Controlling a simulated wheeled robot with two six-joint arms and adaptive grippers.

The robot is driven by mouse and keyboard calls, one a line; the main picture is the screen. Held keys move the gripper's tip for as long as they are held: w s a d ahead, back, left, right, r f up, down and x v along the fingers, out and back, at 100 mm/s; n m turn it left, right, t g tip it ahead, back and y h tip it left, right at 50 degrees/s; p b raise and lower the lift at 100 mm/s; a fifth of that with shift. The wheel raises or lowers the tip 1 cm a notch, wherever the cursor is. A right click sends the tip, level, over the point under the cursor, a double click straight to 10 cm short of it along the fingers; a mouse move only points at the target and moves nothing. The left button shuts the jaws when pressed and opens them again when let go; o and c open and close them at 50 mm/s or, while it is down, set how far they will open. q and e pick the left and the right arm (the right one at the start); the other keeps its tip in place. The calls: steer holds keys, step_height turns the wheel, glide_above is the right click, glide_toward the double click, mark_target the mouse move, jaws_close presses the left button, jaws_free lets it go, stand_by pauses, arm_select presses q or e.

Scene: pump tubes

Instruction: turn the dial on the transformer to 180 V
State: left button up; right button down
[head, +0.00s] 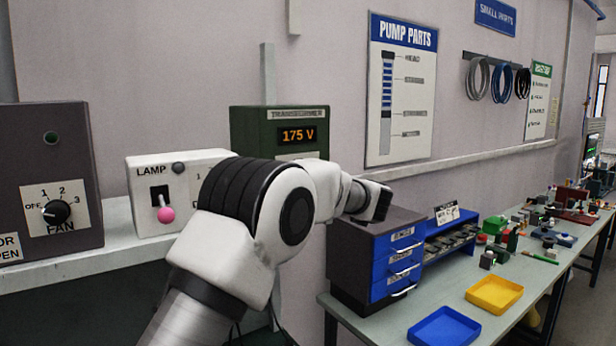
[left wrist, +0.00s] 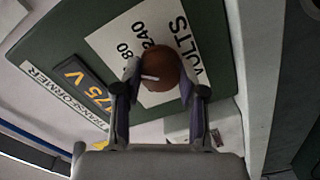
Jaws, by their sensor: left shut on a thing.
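The green transformer (head: 240,135) stands on the shelf at mid-left in the head view, and its orange display (head: 298,135) reads 175 V. In the left wrist view the transformer (left wrist: 60,32) shows its display (left wrist: 85,85), a white VOLTS plate (left wrist: 125,30) with numbers 80 and 240 visible, and a round brown dial (left wrist: 162,66) with a white pointer mark. My left gripper (left wrist: 162,88) is shut on the dial, one finger on each side. In the head view my left arm hides the dial. My right gripper is not in view.
Left of the transformer are a white lamp switch box (head: 150,222) with a pink-tipped lever and a dark fan control box (head: 60,150). At right, a workbench (head: 460,300) carries blue drawers (head: 400,260), a yellow tray (head: 494,311) and a blue tray (head: 444,343).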

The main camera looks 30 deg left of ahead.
arm_select(q)
steer(key=shift+r+m, duration=0.35)
steer(key=shift+m, duration=0.05)
steer(key=o, duration=1.1)
steer(key=shift+o, duration=0.2)
steer(key=shift+a+f, duration=0.2)
steer(key=v, duration=1.1)
steer(key=shift+d, duration=0.3)
steer(key=shift+s+d+f, duration=0.1)
steer(key=shift+s, duration=0.05)
